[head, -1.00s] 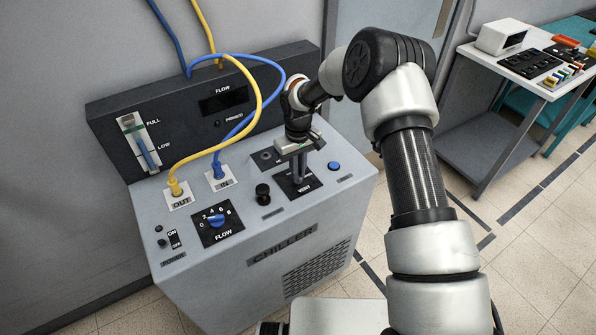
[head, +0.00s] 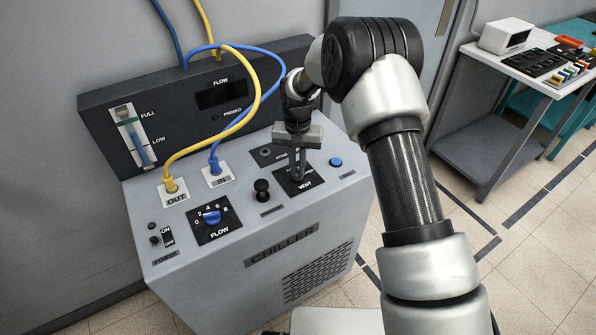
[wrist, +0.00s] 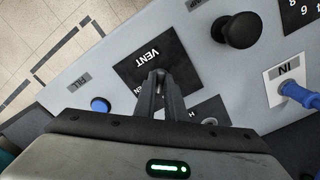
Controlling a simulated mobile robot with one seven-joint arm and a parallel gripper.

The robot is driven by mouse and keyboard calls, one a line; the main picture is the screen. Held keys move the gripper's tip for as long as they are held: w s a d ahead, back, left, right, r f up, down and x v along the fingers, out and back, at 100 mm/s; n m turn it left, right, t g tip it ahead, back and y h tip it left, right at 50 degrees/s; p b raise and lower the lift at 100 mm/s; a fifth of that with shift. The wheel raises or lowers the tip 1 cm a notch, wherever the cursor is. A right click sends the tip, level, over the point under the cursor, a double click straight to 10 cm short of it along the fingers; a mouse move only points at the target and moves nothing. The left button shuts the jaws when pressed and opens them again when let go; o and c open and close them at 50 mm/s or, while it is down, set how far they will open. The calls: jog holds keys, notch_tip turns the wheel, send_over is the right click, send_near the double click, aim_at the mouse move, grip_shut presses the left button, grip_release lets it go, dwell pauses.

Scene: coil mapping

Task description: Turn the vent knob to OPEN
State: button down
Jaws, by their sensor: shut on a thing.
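My gripper (head: 297,178) points down over this plate. In the wrist view its two fingers (wrist: 160,84) are close together on the vent knob, which they mostly hide. Only a small bit of the knob seems to show between the fingertips. The knob's pointer and most of the plate's markings are covered, so I cannot tell its setting.
The blue FLOW dial (head: 212,216) is nearer the front left.

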aim_at(297, 171)
jog(key=m+b, duration=0.1)
jog(key=m, duration=0.3)
jog(key=shift+a+m, duration=0.1)
jog(key=shift+m, duration=0.2)
jog(key=m, duration=0.5)
jog(key=shift+b, duration=0.3)
jog(key=shift+m, duration=0.3)
jog(key=c, duration=1.8)
grip_release()
jog(key=shift+w+r, duration=0.1)
jog(key=shift+r, duration=0.05)
notch_tip(297, 171, up, 17)
jog(key=shift+r+p, duration=0.1)
jog(key=shift+p, duration=0.4)
jog(key=shift+r, duration=0.1)
